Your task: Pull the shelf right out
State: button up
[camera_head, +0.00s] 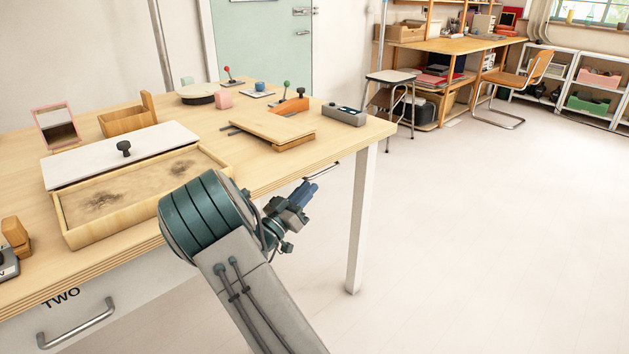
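My gripper (305,193) is at the table's front edge, at the end of my teal and grey arm. Its fingers are small and dark, and I cannot tell whether they are apart. What the handle is fixed to is hidden under the tabletop, and no shelf clearly shows standing out from the edge there. At lower left is a white drawer front (62,316) marked TWO, with a grey bar handle (77,323).
The wooden table (375,128) carries a sandy tray (64,222) with a white lid, stacked boards (268,125), a grey box (344,115) and small levers. A table leg (361,220) stands right of my gripper. The floor (480,240) to the right is clear.

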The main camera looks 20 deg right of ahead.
jog(key=shift+b+x, duration=0.3)
jog(key=shift+x, duration=1.95)
